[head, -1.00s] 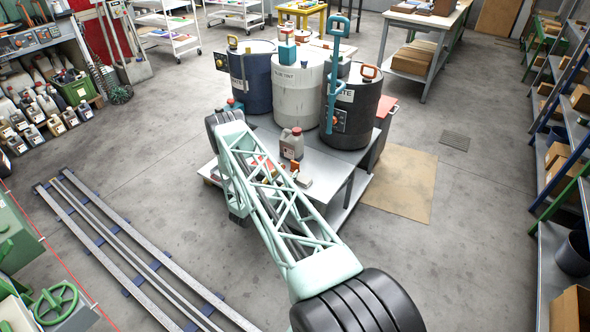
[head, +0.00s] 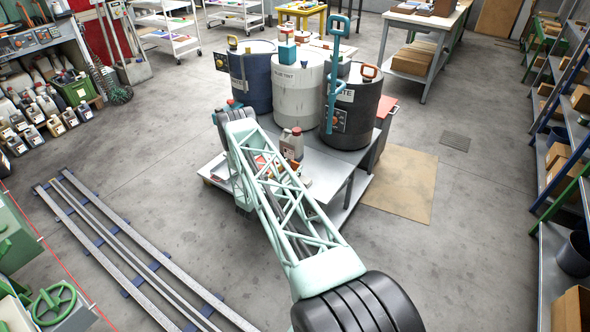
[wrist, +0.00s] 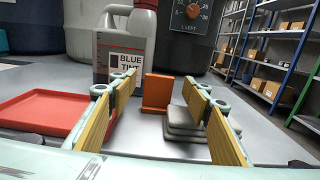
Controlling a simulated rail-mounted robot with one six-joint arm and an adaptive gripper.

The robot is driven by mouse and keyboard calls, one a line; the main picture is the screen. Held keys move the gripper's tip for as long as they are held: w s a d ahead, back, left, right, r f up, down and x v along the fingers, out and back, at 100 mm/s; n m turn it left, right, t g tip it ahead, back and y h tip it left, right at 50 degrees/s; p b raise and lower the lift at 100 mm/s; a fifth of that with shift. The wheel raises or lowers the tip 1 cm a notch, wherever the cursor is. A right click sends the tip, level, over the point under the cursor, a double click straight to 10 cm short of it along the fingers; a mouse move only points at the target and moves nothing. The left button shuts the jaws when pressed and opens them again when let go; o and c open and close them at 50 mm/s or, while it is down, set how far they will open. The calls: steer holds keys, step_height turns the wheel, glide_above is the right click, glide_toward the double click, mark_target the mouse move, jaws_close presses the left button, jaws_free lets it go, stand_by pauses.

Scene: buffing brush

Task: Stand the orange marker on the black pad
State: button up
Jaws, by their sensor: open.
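The orange marker (wrist: 157,92) is an upright orange block on the grey table (wrist: 265,130) in the wrist view, ahead of my gripper. My gripper (wrist: 159,88) is open, with its yellow-padded fingers apart. The marker appears between the fingertips, but I cannot tell whether it is between them or beyond them. I cannot make out a black pad for certain in either view. In the head view my arm covers much of the table, and my gripper does not show clearly.
A grey "BLUE TINT" jug (wrist: 118,58) stands close behind the marker, to the left. A red tray (wrist: 45,112) lies at left. Stacked grey slabs (wrist: 188,120) sit right of the marker, near the right finger. Large drums (head: 297,92) stand at the table's back.

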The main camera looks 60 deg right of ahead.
mark_target(294, 164)
steer(key=shift+w+d+b, duration=0.1)
steer(key=shift+d+b, duration=0.2)
steer(key=shift+d, duration=1.45)
steer(key=shift+c, duration=0.5)
steer(key=c, duration=0.8)
